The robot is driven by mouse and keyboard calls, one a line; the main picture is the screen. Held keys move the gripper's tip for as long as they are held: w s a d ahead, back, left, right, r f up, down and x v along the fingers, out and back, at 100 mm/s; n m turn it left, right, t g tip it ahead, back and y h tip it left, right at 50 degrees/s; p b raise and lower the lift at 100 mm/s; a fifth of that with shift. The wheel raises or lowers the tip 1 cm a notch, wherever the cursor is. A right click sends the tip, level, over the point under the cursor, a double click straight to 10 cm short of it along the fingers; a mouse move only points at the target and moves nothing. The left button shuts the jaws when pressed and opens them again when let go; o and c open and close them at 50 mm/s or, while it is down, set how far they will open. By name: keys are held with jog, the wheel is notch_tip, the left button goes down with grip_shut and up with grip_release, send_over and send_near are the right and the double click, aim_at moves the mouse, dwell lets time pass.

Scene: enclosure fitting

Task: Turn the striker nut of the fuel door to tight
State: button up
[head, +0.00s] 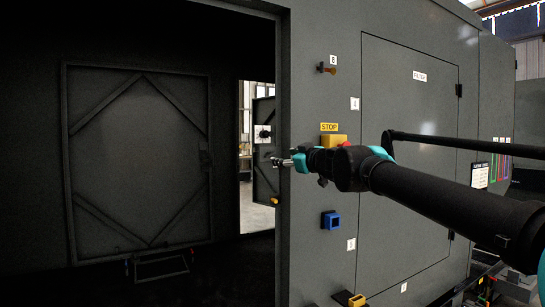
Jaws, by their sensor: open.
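My gripper (284,162) is at the end of my arm, which reaches in from the right. Its small metallic fingers point left, at the vertical edge of the grey enclosure wall (305,270). It is open, and I see nothing held between the fingers. I cannot make out the striker nut; it is too small to tell or hidden by my gripper. Beyond the opening, a dark door leaf (265,185) stands with a white plate and black round part (263,134) on it. I cannot tell which door is the fuel door.
A closed panel (400,80) is at right. The dark interior is at left.

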aim_at(269, 154)
jog(key=x, duration=0.9)
jog(key=shift+w+a, duration=0.1)
jog(key=shift+c, duration=0.3)
jog(key=c, duration=1.1)
jog(key=shift+m, duration=0.4)
jog(key=m, duration=2.1)
jog(key=shift+m, duration=0.3)
